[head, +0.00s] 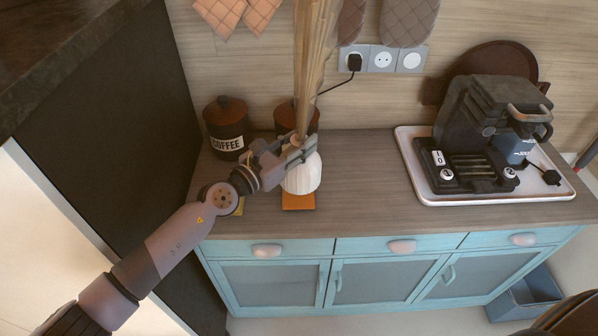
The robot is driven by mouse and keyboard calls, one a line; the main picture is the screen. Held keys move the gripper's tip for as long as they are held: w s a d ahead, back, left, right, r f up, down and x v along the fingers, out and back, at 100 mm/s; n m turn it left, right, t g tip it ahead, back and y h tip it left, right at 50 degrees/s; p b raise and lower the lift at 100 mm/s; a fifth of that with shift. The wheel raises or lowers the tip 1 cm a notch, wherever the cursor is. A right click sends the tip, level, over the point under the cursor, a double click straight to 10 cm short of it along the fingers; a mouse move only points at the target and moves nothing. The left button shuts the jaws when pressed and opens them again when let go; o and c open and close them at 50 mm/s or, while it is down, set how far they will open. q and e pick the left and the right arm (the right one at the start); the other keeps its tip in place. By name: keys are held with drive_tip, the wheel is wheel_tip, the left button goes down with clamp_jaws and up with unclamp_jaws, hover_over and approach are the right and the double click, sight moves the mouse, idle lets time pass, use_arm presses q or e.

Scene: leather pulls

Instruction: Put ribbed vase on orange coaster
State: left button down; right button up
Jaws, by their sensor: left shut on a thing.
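The ribbed vase (302,176) is white, with tall tan dried stalks (313,62) rising from it. It appears upright at the orange coaster (298,202), whose front part shows below the vase. I cannot tell whether the vase rests on the coaster or is just above it. My left gripper (302,150) is shut on the vase near its top, reaching in from the left. The vase's neck is partly hidden by the fingers. My right gripper is not in view.
A dark coffee canister (226,128) and a second canister (287,117) stand behind. A yellowish coaster (239,207) is partly hidden by my left arm. A coffee machine (490,130) stands on a white tray (424,187) at right. The counter (365,170) between vase and tray is clear.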

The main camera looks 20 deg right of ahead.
use_arm(q)
drive_tip(key=shift+a+f, duration=0.1)
drive_tip(key=shift+f, duration=0.4)
wheel_tip(320, 180, down, 3)
drive_tip(key=b, duration=0.3)
drive_tip(key=shift+f, duration=0.2)
drive_tip(key=shift+f+b, duration=0.4)
drive_tip(key=shift+b, duration=0.1)
drive_tip(key=shift+r, duration=0.1)
drive_tip(key=c, duration=1.5)
unclamp_jaws()
drive_tip(key=shift+f, duration=0.2)
drive_tip(key=o, duration=0.4)
drive_tip(key=shift+s, duration=0.1)
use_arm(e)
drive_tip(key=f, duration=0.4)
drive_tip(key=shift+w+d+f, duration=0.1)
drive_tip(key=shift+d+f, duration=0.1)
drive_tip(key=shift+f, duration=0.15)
